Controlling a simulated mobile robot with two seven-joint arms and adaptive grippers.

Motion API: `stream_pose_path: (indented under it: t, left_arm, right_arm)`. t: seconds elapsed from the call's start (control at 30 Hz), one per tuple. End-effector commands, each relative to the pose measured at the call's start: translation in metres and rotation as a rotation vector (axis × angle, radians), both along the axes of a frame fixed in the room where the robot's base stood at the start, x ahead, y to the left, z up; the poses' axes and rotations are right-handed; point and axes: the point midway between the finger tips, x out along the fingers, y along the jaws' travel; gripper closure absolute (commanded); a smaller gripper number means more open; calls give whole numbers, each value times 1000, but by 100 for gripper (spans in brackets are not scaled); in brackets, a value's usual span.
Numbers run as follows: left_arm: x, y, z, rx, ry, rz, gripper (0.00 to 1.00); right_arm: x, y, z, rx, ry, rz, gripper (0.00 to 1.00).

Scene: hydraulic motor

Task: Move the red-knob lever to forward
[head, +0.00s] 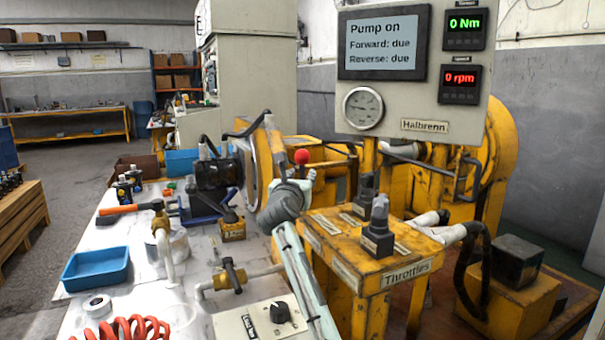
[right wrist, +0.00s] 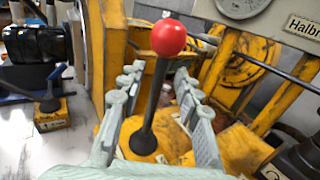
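The red-knob lever shows its round red knob (head: 302,157) just above my right gripper (head: 295,185) in the head view; its shaft is hidden there. In the right wrist view the red knob (right wrist: 168,37) tops a black shaft (right wrist: 152,105) that leans slightly right and rises from a dark round base on a yellow block. My right gripper (right wrist: 158,80) is open, with one finger on each side of the shaft and visible gaps between. The display (head: 385,42) reads "Pump on", "Forward: due", "Reverse: due". My left gripper is out of view.
The yellow throttle box (head: 385,262) with dark levers stands right of my right arm. A black motor (head: 217,173) and a smaller black lever (head: 227,213) are to the left. A blue tray (head: 97,268) and red coiled hose (head: 122,328) lie on the white bench.

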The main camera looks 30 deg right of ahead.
Motion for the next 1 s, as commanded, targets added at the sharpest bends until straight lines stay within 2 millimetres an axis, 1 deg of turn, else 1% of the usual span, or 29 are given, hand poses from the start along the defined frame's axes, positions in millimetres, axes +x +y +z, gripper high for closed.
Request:
stream_pose_path:
  t: [0.03,0.2,0.5,0.53,0.7,0.8,1.0]
  left_arm:
    - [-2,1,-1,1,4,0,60]
    - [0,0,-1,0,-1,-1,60]
    - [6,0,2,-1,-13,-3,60]
    - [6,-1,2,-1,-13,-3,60]
    - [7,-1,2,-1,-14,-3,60]
    - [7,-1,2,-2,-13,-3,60]
    - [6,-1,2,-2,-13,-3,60]
  right_arm:
    - [7,-5,1,0,0,0,67]
    - [19,-14,0,-1,-1,0,67]
    - [22,-16,0,-1,-1,0,67]
    - [22,-16,0,-1,-1,0,68]
    - [22,-16,0,-1,-1,0,89]
    - [22,-16,0,-1,-1,0,100]
    - [22,-16,0,-1,-1,0,100]
